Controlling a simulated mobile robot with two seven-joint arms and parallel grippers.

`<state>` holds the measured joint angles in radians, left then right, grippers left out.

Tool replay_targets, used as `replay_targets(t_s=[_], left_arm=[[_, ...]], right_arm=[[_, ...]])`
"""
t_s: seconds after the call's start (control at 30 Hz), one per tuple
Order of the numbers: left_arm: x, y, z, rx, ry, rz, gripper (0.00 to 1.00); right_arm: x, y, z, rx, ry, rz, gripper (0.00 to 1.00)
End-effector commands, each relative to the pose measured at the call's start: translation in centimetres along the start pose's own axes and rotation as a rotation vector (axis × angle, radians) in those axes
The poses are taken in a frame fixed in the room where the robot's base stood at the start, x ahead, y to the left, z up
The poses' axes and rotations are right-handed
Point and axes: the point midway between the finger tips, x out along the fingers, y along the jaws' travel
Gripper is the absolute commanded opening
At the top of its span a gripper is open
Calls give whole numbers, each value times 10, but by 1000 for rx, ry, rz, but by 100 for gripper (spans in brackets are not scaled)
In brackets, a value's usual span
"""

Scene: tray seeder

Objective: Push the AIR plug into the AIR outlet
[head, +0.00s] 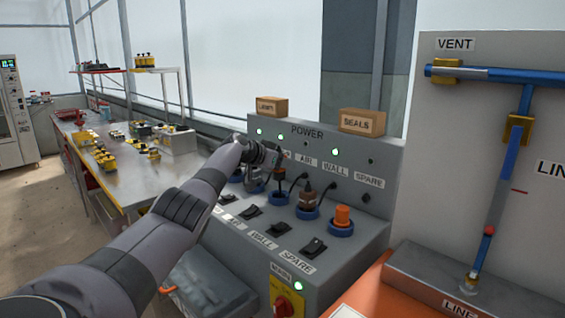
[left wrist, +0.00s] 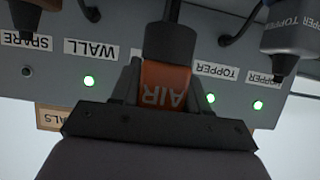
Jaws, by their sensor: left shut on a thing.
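My left gripper (head: 272,158) reaches over the power panel and is shut on the AIR plug (left wrist: 163,86). The plug is orange with a dark top and cable, and its AIR lettering shows upside down in the left wrist view. In the head view a strip of the plug (head: 280,176) shows upright below the gripper, above the blue-ringed AIR outlet (head: 279,199). I cannot tell whether its lower end is inside the outlet. The left gripper's shut fingers also show in the left wrist view (left wrist: 160,100). My right gripper is not in view.
A brown plug (head: 308,199) stands in the WALL outlet, close right. An orange cap (head: 342,215) covers the SPARE outlet. A grey plug (head: 254,177) stands close left. LAMPS (head: 271,107) and SEALS (head: 362,122) boxes sit on the panel's top. Several green lamps (head: 335,152) glow.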

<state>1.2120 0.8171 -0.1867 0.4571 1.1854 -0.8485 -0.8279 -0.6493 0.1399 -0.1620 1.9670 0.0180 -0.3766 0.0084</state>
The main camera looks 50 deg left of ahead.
Motion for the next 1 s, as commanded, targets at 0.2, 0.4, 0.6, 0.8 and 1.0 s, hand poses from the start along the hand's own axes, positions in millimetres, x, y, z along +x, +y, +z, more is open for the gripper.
replay_targets(t_s=[0.2,0.4,0.6,0.8,1.0], left_arm=[[9,0,19,0,1,0,9],[16,0,33,0,1,0,9],[23,0,46,0,1,1,9],[26,0,54,0,1,1,9],[27,0,56,0,2,1,9]], right_arm=[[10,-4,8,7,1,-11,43],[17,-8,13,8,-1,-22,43],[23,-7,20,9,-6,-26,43],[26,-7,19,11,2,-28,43],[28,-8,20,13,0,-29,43]])
